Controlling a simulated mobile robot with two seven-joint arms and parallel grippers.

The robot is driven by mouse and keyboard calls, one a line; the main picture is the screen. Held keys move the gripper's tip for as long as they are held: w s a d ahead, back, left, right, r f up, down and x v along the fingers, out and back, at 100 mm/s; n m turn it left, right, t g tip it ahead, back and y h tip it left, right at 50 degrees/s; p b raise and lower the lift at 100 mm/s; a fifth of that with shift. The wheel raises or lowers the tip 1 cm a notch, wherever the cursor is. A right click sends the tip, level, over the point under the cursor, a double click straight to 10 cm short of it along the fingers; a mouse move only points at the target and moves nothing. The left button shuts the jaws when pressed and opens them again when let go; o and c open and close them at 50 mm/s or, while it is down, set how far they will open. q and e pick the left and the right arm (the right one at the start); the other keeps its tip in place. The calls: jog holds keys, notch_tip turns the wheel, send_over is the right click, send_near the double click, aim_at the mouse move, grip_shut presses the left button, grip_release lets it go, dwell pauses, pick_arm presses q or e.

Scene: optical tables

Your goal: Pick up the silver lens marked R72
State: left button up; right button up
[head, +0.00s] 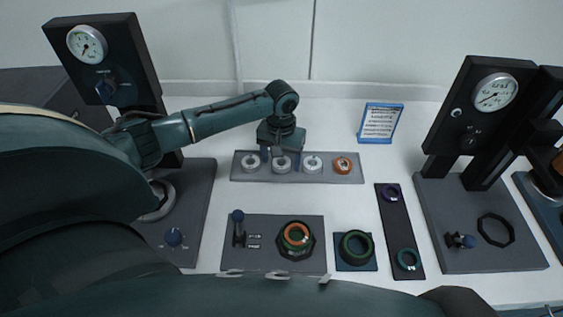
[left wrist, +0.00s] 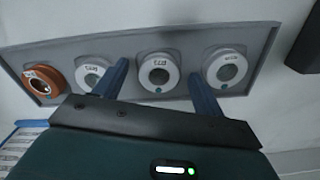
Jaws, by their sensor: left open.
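A grey rack plate (head: 235,172) at the back of the table holds three silver-white ring lenses and one orange lens. My left gripper (head: 280,155) hangs over the left part of it, open and empty. In the left wrist view, its blue fingers (left wrist: 160,74) straddle a silver lens (left wrist: 146,80), the second from the left in the head view. That lens bears a label that looks like R72 or R73; I cannot tell which. Another silver lens (left wrist: 225,70) lies to its right; a third, with a blurred label, lies to its left (left wrist: 85,77). My right gripper is out of view.
The orange lens (head: 343,165) sits at the rack's right end. A blue-framed sign (head: 380,122) stands behind. Gauge stands (head: 490,95) rise at right and left. Fixtures with rings (head: 356,247) fill the front; bare white table lies between the rack and these fixtures.

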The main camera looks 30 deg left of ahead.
pick_arm(q)
jog(key=shift+f, duration=0.2)
jog(key=c, duration=1.1)
jog(key=shift+r, duration=0.1)
